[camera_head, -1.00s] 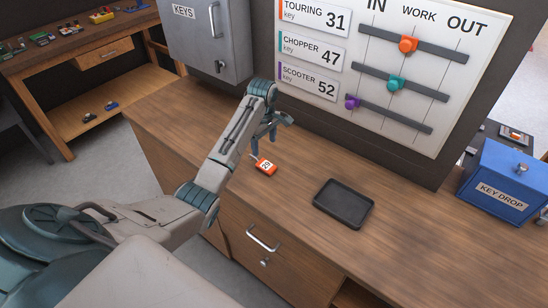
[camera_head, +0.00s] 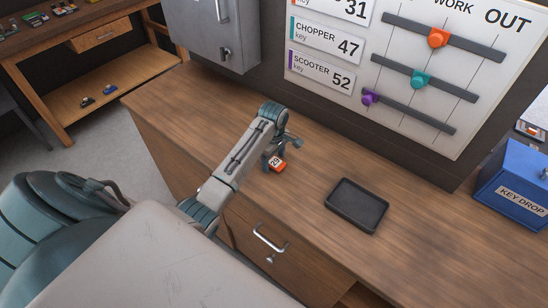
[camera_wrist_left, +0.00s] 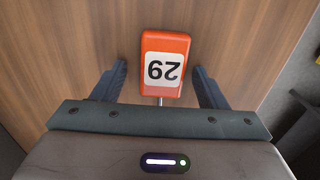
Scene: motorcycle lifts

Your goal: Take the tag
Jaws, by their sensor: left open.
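The tag is orange with a white label reading 29 (camera_head: 278,165). It lies on the wooden counter, left of the black tray. In the left wrist view the tag (camera_wrist_left: 164,58) appears upside down, with a thin metal piece at its near end. My left gripper (camera_head: 274,160) is low over the counter at the tag. In the left wrist view its two blue fingers are apart, one on each side of the tag's near end, with gaps on both sides. The right gripper is in neither view.
A black tray (camera_head: 357,206) lies on the counter right of the tag. A blue key drop box (camera_head: 515,180) stands at the right end. A board with sliders (camera_head: 400,60) and a grey key cabinet (camera_head: 215,35) are behind. Bare counter surrounds the tag.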

